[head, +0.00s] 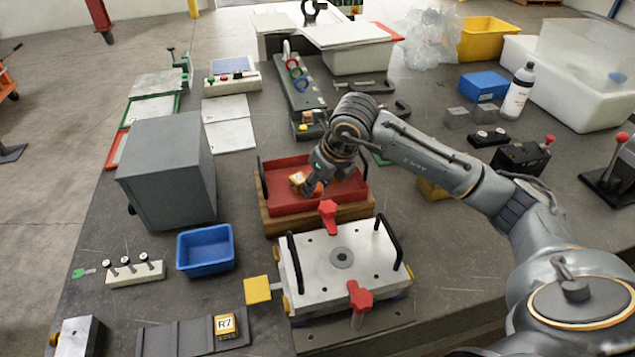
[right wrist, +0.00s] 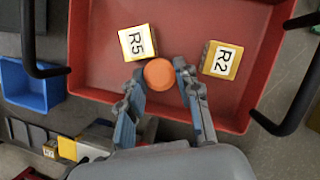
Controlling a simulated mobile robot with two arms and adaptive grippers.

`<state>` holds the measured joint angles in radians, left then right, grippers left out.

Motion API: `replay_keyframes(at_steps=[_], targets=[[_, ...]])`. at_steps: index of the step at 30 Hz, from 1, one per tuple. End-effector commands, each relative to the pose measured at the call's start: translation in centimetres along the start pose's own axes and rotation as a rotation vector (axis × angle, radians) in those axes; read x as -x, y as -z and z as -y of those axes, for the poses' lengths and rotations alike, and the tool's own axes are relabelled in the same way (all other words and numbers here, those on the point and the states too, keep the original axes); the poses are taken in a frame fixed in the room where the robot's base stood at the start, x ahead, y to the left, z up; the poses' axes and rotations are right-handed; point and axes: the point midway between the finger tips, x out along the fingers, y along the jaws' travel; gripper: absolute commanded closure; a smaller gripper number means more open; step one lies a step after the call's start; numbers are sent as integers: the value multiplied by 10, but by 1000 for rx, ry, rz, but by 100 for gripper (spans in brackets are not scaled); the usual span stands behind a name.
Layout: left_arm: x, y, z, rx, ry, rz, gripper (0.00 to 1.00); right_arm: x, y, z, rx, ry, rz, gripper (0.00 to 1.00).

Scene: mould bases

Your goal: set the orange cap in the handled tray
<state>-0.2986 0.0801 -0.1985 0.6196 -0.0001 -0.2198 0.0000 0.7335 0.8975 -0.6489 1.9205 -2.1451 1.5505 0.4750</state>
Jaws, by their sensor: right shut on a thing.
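The handled tray (head: 345,198) is red with a black handle at each end, in the middle of the head view; its floor also fills much of the right wrist view (right wrist: 215,22). My right gripper (head: 311,186) reaches down into the tray area. In the right wrist view its two fingers are shut on the round orange cap (right wrist: 159,74). The cap is over the tray's floor; I cannot tell whether it touches it. Two yellow blocks lie in the tray, R5 (right wrist: 137,42) on the left and R2 (right wrist: 221,60) on the right. My left gripper is not in view.
A metal plate (head: 310,262) with black handles and red knobs stands in front of the tray. A grey box (head: 165,170) and a blue bin (head: 205,250) stand to the left. A yellow R7 block (head: 226,325) sits on a dark rack at the front.

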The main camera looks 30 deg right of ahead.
Motion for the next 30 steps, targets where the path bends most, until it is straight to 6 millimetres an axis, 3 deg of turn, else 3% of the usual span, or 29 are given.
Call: replay_keyframes(at_steps=[15,30], targets=[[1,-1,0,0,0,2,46,8,-2,0,0,1,3,57],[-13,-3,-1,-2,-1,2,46,106,-2,0,0,1,4,57]])
